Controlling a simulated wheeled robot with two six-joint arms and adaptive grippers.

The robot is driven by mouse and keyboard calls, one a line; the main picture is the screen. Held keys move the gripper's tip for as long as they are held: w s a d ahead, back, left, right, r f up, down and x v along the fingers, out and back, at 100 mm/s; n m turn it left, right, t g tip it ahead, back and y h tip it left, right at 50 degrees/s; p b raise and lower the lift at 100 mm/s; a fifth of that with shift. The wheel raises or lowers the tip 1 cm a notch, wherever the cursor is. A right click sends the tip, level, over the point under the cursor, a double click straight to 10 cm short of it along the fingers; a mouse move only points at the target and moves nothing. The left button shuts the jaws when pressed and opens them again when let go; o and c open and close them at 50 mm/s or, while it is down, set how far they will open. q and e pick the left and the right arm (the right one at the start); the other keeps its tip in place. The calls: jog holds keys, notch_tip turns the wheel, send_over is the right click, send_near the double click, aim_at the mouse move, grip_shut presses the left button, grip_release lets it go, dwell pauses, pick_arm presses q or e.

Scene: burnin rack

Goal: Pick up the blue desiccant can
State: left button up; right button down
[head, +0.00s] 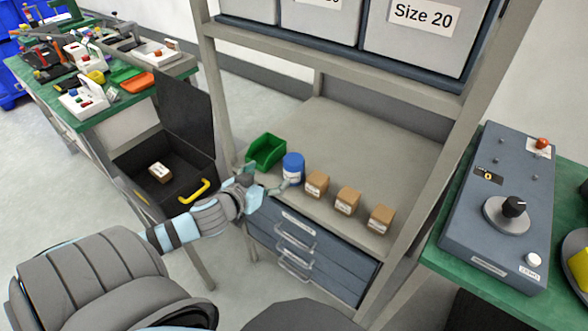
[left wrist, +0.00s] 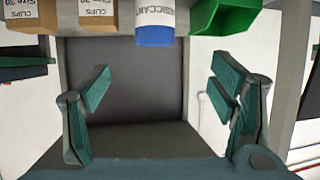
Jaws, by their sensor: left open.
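The blue desiccant can (head: 292,169) stands upright on the rack shelf, between a green bin and a row of small brown boxes. It has a blue body and a white label band. In the left wrist view the can (left wrist: 155,28) shows at the top, with "DESICCANT" on its label. My left gripper (head: 272,186) is at the shelf's front edge, just left of and in front of the can. In the left wrist view the gripper (left wrist: 165,88) is open, with nothing between its fingers; the can lies beyond the fingertips. My right gripper is not in view.
The green bin (head: 266,151) is close on the can's left. Several brown clip boxes (head: 316,184) line the shelf's front to its right. Blue drawers (head: 310,250) sit below. An open black case (head: 140,160) stands at left. The shelf (head: 375,140) behind the can is clear.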

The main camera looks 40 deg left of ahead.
aim_at(289, 165)
pick_arm(q)
jog(key=b+x, duration=0.1)
jog(key=x, duration=0.3)
jog(key=b+x, duration=0.2)
jog(key=x, duration=0.3)
jog(key=d+b+x, duration=0.1)
jog(key=b+x, duration=0.1)
jog(key=x, duration=0.2)
jog(key=shift+w+f, duration=0.15)
jog(key=shift+f, duration=0.15)
jog(key=shift+w, duration=0.15)
jog(key=shift+a, duration=0.1)
jog(key=c, duration=1.4)
